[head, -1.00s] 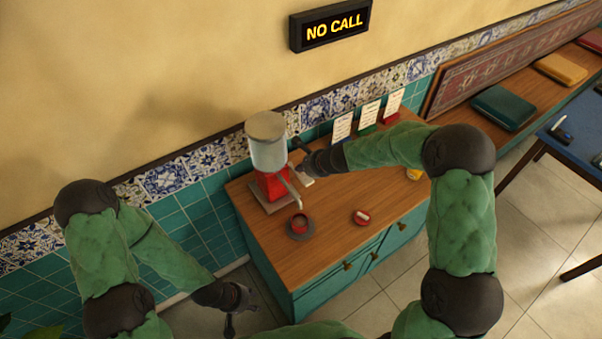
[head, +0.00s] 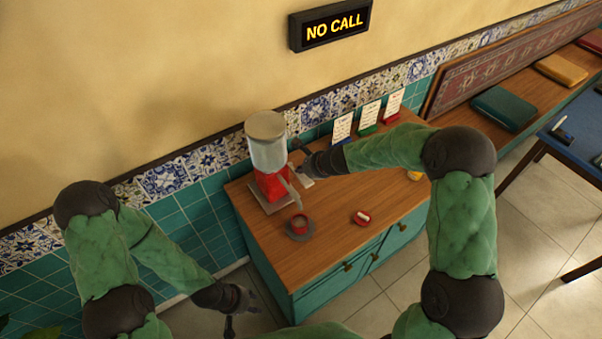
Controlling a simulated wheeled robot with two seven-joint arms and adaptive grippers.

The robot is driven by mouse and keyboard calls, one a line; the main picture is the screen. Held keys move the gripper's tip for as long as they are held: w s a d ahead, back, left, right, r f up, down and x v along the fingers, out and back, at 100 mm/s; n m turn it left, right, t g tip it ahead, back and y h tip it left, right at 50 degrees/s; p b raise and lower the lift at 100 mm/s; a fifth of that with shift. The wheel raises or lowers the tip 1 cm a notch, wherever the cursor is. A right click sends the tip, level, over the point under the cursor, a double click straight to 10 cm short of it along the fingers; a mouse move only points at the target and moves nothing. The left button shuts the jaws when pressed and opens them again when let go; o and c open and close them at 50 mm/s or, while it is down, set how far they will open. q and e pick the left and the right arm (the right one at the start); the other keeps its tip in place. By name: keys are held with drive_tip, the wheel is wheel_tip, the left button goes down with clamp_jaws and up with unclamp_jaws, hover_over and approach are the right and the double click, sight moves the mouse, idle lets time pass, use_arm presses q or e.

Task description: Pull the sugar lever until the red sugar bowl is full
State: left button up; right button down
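The sugar dispenser (head: 268,155) has a clear cylinder, a grey lid and a red base, and stands at the left of the wooden counter. Its spout (head: 291,191) slants down toward the small red sugar bowl (head: 299,228), which sits on a dark saucer (head: 291,237). The bowl's inside looks greyish; its fill level is too small to tell. My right gripper (head: 301,152) is beside the dispenser's right side, where the lever is not clearly visible; its grip is unclear. My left gripper (head: 236,321) hangs low in front of the counter, away from everything, its fingers apart.
A small red dish (head: 361,218) with something white in it sits on the counter (head: 330,240). Several cards in coloured holders (head: 367,130) stand at the back by the tiled wall. A yellow object (head: 414,175) is partly hidden behind my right arm.

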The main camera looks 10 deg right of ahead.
drive_tip(key=shift+s+f+b, duration=0.15)
drive_tip(key=shift+f+b, duration=0.95)
drive_tip(key=shift+f, duration=0.15)
idle(0.9)
drive_tip(key=shift+r, duration=0.15)
drive_tip(key=shift+r+p, duration=0.95)
drive_tip(key=shift+p, duration=0.1)
drive_tip(key=shift+r+p, duration=0.75)
drive_tip(key=shift+r, duration=0.15)
drive_tip(key=r+p, duration=0.5)
drive_tip(key=shift+w+a+r, duration=0.1)
drive_tip(key=shift+w, duration=0.2)
